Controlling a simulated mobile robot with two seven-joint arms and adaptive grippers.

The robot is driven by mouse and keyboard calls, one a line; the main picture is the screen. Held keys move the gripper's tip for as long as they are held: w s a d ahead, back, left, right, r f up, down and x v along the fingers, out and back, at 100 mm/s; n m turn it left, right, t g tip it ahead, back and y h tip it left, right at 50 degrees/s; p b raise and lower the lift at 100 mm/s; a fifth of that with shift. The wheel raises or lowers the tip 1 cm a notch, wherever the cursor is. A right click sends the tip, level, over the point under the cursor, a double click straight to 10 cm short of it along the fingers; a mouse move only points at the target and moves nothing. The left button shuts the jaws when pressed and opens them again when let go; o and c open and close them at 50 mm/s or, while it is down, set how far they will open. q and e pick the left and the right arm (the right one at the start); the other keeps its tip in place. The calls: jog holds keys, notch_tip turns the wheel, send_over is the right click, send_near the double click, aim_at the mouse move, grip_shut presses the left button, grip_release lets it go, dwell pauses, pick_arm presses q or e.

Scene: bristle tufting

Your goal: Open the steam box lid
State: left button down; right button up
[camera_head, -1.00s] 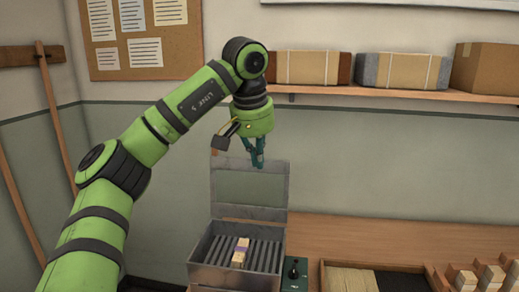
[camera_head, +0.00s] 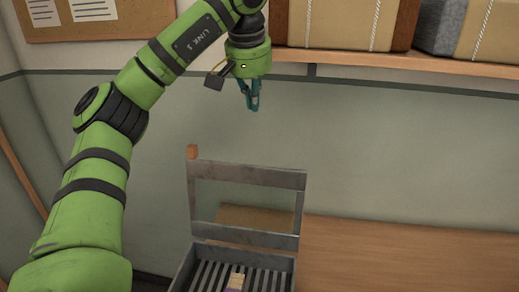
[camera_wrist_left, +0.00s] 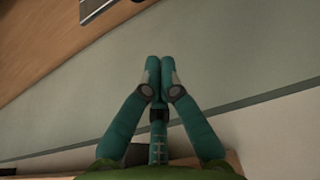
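The grey metal steam box (camera_head: 190,262) is at the bottom of the head view, cut off by the frame edge. Its lid (camera_head: 245,172) stands upright at the back, with a window in a grey frame and a small wooden knob (camera_head: 192,152) at its top left corner. A pale block (camera_head: 235,281) lies on the slats inside. My left gripper (camera_head: 253,106) hangs above the lid, pointing down, apart from it. In the left wrist view its teal fingertips (camera_wrist_left: 160,62) are together with nothing between them. My right gripper is not in view.
A wooden shelf (camera_head: 390,62) with wrapped bundles (camera_head: 340,22) runs along the wall above right. The wooden bench (camera_head: 390,255) right of the box is clear where it shows. A notice board (camera_head: 100,22) hangs at upper left.

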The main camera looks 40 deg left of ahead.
pick_arm(q)
jog(key=x, duration=0.9)
jog(key=s+x, duration=0.1)
jog(key=x, duration=0.3)
jog(key=shift+w+d+f, duration=0.1)
jog(key=shift+d+f, duration=0.1)
jog(key=shift+f, duration=0.1)
jog(key=p+x, duration=0.1)
jog(key=x, duration=0.4)
jog(key=shift+w+f+p, duration=0.25)
jog(key=shift+f+p, duration=0.05)
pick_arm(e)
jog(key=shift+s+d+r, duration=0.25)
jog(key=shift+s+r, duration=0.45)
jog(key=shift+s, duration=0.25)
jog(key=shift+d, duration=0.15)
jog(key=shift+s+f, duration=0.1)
